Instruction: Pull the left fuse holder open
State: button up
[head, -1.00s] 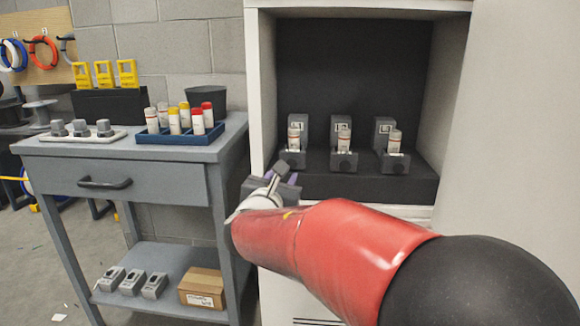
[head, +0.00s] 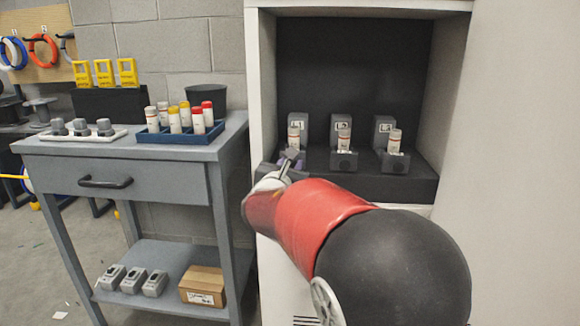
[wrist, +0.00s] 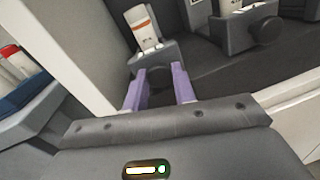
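The left fuse holder (head: 295,123) is a dark grey block on the cabinet's black shelf, with a white fuse upright in its front carrier. In the wrist view the fuse (wrist: 144,30) has an orange band, and the grey carrier (wrist: 153,58) lies just beyond my fingertips. In the head view my gripper (head: 289,160) covers the carrier's lower part.
The middle holder (head: 342,160) and right holder (head: 396,162) stand beside it, each with a fuse. The cabinet's left wall (head: 261,90) is close to my gripper. A grey bench (head: 75,148) at left bears a blue fuse tray (head: 170,138).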

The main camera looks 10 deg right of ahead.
grip_shut()
jog(key=shift+s+a+f, duration=0.1)
jog(key=shift+s+f, duration=0.05)
jog(key=shift+s, duration=0.25)
jog(key=d+b+v, duration=0.1)
jog(key=v, duration=0.7)
jog(key=shift+s+b, duration=0.3)
jog(key=shift+s, duration=0.05)
jog(key=o, duration=0.6)
grip_release()
jog(key=shift+c, duration=0.2)
jog(key=v, duration=0.7)
jog(key=shift+s, duration=0.35)
